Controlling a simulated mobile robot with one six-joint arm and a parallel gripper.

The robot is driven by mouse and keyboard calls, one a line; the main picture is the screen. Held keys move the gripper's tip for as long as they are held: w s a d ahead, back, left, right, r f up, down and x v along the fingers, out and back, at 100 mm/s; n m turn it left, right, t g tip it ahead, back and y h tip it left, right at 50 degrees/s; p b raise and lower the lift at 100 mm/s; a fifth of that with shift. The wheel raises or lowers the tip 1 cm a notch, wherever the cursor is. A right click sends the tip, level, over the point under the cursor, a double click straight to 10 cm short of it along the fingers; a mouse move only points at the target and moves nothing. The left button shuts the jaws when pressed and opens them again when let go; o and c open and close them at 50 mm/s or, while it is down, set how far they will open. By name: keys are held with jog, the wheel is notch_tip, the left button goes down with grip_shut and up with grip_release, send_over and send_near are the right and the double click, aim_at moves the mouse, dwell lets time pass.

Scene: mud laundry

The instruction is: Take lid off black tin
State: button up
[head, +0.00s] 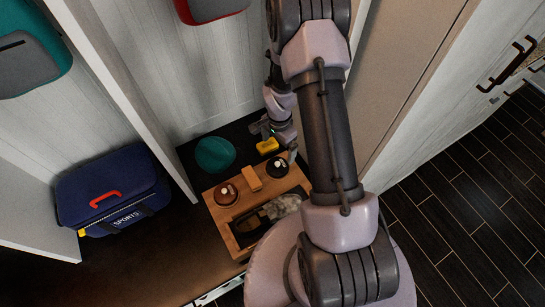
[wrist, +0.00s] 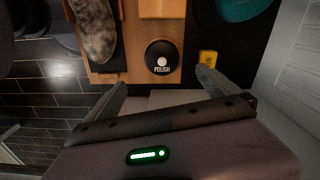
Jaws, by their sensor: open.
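The black tin (wrist: 163,49) stands on the wooden board, round and dark, with a white knob on top and the word POLISH. Its lid appears to be on. It also shows in the head view (head: 278,168), partly beside my gripper. My gripper (wrist: 162,77) is open and empty, its two fingers spread wide. In the wrist view the tin lies just beyond the fingertips, roughly centred between them. In the head view my gripper (head: 279,143) is at the tin's far side; I cannot tell the exact height gap.
A yellow item (wrist: 208,57) sits close to the right finger.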

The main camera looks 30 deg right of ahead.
jog(key=b, duration=0.2)
send_over(277, 164)
notch_tip(277, 164, down, 7)
jog(key=shift+s+f, duration=0.1)
jog(key=f+b, duration=0.2)
jog(key=f, duration=0.3)
jog(key=shift+w+f+b, duration=0.1)
jog(key=shift+w+b, duration=0.1)
jog(key=shift+b, duration=0.1)
jog(key=c, duration=1.4)
